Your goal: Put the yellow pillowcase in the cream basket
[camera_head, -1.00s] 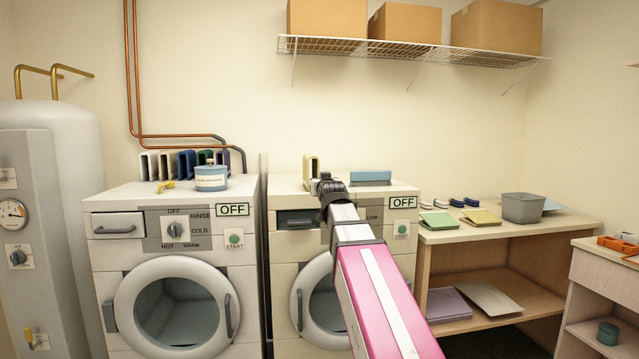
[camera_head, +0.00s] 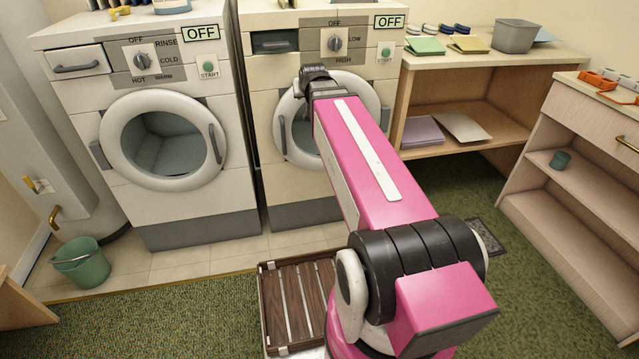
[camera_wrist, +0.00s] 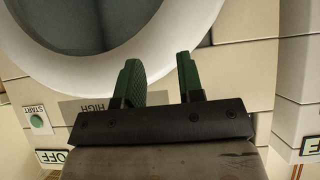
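A folded yellow cloth (camera_head: 468,44), perhaps the pillowcase, lies on the wooden table at the back right in the head view, beside a folded green cloth (camera_head: 425,45). No cream basket shows in either view; the basket on that table is grey. My gripper (camera_wrist: 158,62) is open in the wrist view, its two green fingers apart with nothing between them. They are in front of the right washer's round door (camera_wrist: 190,22). In the head view my wrist hides the fingers in front of that washer.
The grey basket (camera_head: 515,36) stands right of the cloths. Folded lilac (camera_head: 422,132) and cream (camera_head: 461,126) cloths lie on the shelf below. A slatted wooden piece (camera_head: 290,300) sits beside my base. A green bucket (camera_head: 82,264) stands at left.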

